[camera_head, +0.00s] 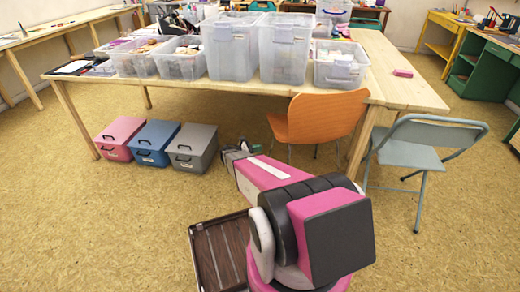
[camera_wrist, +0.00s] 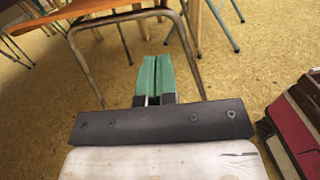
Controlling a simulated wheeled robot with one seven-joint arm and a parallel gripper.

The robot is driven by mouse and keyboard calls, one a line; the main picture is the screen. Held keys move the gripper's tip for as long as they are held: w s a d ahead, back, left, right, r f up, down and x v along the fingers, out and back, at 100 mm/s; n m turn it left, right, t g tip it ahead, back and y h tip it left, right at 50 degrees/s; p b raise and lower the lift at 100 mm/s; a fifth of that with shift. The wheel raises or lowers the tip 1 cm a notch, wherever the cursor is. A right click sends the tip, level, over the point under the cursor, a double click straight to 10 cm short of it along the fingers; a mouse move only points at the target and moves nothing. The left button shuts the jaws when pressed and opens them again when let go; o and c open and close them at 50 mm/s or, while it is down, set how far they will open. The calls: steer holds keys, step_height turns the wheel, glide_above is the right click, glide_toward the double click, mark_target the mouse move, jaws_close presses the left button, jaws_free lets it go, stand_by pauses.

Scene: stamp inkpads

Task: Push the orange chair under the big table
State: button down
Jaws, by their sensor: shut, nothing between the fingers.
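The orange chair (camera_head: 322,118) stands at the near right side of the big wooden table (camera_head: 418,94), its curved back facing me. Its lower part is partly hidden behind my arm. In the wrist view the orange seat edge (camera_wrist: 70,14) and metal legs (camera_wrist: 88,68) show just ahead. My gripper (camera_wrist: 153,62) has its green fingers pressed together with nothing between them. They appear low, between two chair legs in the picture; I cannot tell if they touch the chair. In the head view my gripper (camera_head: 240,150) is left of the chair and partly hidden by my arm.
A grey-blue folding chair (camera_head: 412,145) stands close on the right, near a table leg. Pink (camera_head: 121,137), blue (camera_head: 154,142) and grey (camera_head: 192,147) boxes sit on the floor under the table's left side. Clear bins (camera_head: 232,48) crowd the tabletop. Floor at left is clear.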

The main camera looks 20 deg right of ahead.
steer(key=s+d, duration=0.1)
steer(key=d, duration=1)
steer(key=shift+d, duration=0.2)
